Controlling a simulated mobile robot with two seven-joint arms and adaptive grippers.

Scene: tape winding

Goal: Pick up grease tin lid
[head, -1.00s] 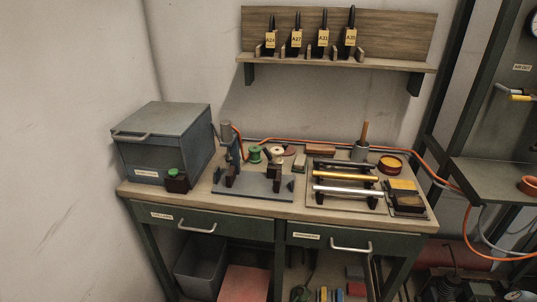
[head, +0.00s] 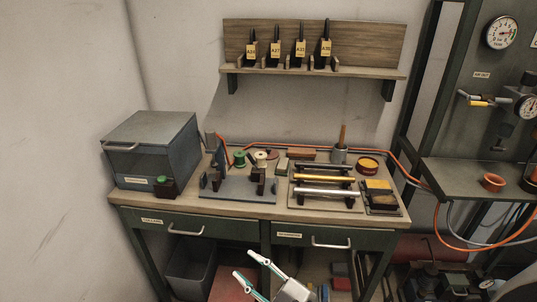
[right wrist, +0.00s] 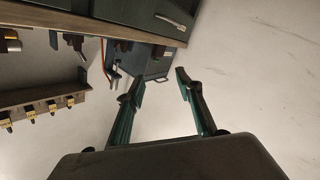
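A round red tin (head: 367,165) with a yellowish top stands at the back right of the workbench; I cannot tell whether that top is a lid or its contents. A small flat reddish disc (head: 272,155) lies at the back middle, partly behind a pale spool (head: 260,158); it may be the lid. My right gripper (head: 246,264) is open and empty, low in front of the bench and well away from both. Its two spread fingers also show in the right wrist view (right wrist: 160,78), with nothing between them. My left gripper is not in view.
The workbench (head: 140,199) holds a grey cabinet (head: 155,145) at left, a grey fixture (head: 238,190) in the middle and a rack with rods (head: 325,192) at right. A wall shelf (head: 312,70) hangs above. An orange hose (head: 400,165) runs along the back.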

